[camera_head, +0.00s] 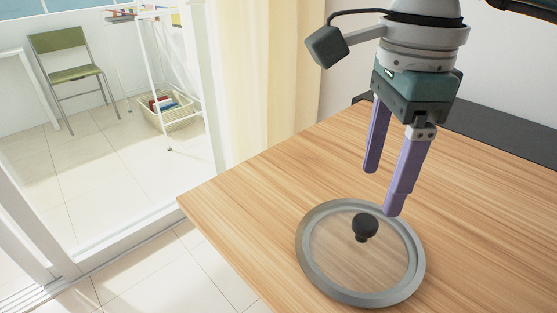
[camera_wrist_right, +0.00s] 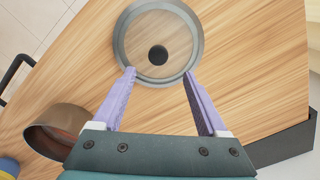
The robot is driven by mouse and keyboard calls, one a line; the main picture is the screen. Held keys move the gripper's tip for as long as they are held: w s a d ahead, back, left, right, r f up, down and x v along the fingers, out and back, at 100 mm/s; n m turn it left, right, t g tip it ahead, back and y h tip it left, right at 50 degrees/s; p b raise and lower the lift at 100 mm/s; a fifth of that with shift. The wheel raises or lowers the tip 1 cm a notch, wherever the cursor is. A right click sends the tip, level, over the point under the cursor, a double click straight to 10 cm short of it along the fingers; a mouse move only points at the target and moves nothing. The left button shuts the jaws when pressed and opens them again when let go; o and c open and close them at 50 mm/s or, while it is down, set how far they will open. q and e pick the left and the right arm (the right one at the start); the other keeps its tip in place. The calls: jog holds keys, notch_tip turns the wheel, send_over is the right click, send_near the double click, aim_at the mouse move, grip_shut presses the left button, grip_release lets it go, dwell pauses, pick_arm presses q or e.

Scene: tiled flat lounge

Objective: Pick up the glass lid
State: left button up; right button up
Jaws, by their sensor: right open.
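The glass lid (camera_head: 322,262) lies flat on the wooden table, a clear disc with a grey rim and a black round knob (camera_head: 365,227) at its middle. In the right wrist view the lid (camera_wrist_right: 180,30) is at the top centre, with its knob (camera_wrist_right: 158,54) just beyond and between the fingertips. My right gripper (camera_head: 382,192) is open and empty, its purple fingers pointing down above the table by the lid's far edge. It also shows in the right wrist view (camera_wrist_right: 160,72). My left gripper is not in view.
The wooden table (camera_head: 265,200) is bare around the lid, with its near-left edge close by. In the right wrist view a brown pot (camera_wrist_right: 58,125) stands at the lower left. A dark surface (camera_head: 500,142) lies along the table's back.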

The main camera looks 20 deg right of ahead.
aim_at(366, 221)
jog(key=f, duration=0.2)
jog(key=shift+s+f, duration=0.3)
jog(key=f, duration=0.3)
jog(key=f+b, duration=0.1)
jog(key=f, duration=0.1)
jog(key=shift+w+a+f, duration=0.2)
jog(key=shift+a+f, duration=0.1)
jog(key=shift+a, duration=0.05)
grip_shut()
